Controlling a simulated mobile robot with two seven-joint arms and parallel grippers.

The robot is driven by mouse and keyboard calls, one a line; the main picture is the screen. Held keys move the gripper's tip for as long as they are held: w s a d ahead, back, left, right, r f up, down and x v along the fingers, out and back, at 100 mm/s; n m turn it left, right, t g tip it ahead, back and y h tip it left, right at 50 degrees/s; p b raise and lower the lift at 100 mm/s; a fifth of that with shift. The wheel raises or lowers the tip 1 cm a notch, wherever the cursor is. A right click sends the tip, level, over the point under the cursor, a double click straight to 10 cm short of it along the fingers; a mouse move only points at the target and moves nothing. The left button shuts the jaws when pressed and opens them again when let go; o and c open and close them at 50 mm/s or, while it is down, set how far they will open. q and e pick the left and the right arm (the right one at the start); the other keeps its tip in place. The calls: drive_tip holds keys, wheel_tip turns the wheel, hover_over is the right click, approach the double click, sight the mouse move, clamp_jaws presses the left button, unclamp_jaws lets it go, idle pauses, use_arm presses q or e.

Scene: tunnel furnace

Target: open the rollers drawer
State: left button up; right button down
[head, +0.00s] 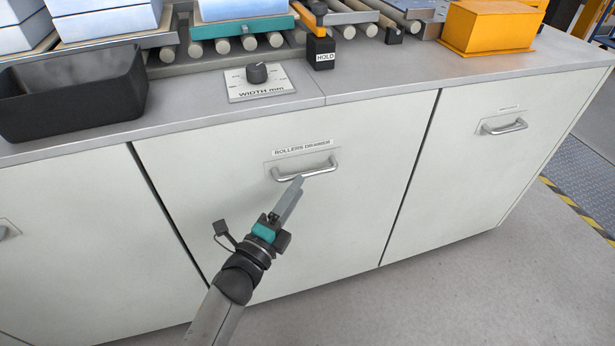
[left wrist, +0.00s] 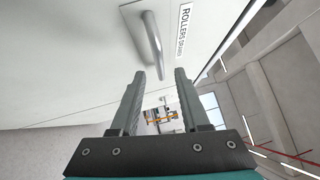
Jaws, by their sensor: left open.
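The rollers drawer (head: 350,215) is a pale front panel with a label and a silver bar handle (head: 305,171) near its top. The drawer looks flush with the panels beside it. My left gripper (head: 298,182) is just in front of the handle, its fingertips overlapping the handle's lower edge in the head view. In the left wrist view, the fingers (left wrist: 160,75) are apart with a gap between them, and the handle (left wrist: 153,45) lies ahead of the fingertips, near the gap. Contact with the handle cannot be told. My right gripper is not in view.
The grey counter (head: 400,78) above holds a black bin (head: 70,95), a width dial (head: 258,75), a HOLD block (head: 321,50), an orange box (head: 490,28) and a roller conveyor. Another handled panel (head: 500,125) is at right. The floor in front is clear.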

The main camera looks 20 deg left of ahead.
sight(307, 174)
use_arm(q)
drive_tip(key=shift+b+x, duration=0.55)
drive_tip(key=shift+x, duration=2.3)
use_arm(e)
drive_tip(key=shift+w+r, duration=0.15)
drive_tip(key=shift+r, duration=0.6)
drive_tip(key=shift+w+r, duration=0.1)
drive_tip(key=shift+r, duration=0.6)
use_arm(q)
clamp_jaws()
